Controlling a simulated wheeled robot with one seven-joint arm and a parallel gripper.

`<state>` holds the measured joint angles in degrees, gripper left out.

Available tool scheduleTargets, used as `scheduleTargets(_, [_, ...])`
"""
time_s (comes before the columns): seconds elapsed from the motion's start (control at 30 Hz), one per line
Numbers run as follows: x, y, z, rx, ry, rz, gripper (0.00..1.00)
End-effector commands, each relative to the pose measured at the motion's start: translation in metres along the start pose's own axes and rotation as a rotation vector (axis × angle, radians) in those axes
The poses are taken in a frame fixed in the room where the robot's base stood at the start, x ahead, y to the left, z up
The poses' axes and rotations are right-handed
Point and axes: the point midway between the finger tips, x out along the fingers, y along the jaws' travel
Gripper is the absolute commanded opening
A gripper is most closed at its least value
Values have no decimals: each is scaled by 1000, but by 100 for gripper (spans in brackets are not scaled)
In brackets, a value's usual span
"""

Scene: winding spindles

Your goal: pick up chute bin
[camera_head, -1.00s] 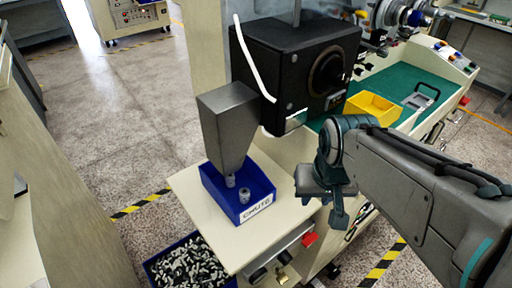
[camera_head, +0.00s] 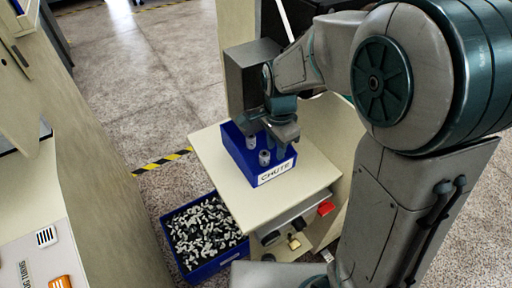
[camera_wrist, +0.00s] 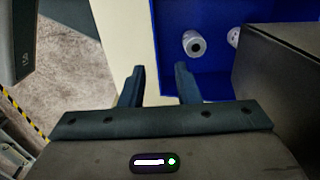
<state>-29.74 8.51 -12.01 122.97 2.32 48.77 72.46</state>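The blue chute bin (camera_head: 243,163), with a white CHUTE label, stands on a cream shelf (camera_head: 220,180) below the grey chute. Grey cylindrical parts are inside it; one (camera_head: 264,158) stands near the front. In the wrist view the bin (camera_wrist: 212,86) fills the upper middle, with two grey parts in it. My gripper (camera_head: 283,142) is over the bin's right side in the head view. In the wrist view my gripper (camera_wrist: 160,78) shows two fingers apart, with the bin's wall edge lying between their tips in the picture. I cannot tell whether they touch it. My forearm hides part of the machine.
The grey chute (camera_head: 248,85) stands close behind the bin and shows dark at right in the wrist view. A blue crate of mixed parts (camera_head: 205,270) sits on the floor below. The shelf's front has knobs and a red button (camera_head: 326,208). Left of the bin the shelf is bare.

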Motion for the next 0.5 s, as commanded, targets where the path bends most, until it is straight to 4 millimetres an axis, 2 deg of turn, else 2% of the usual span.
scheduleTargets(0.03, [13,1,0,0,-2,6,29])
scheduleTargets(0.2, [42,1,0,-3,0,3,29])
scheduleTargets(0.5, [66,4,-1,-3,-1,4,29])
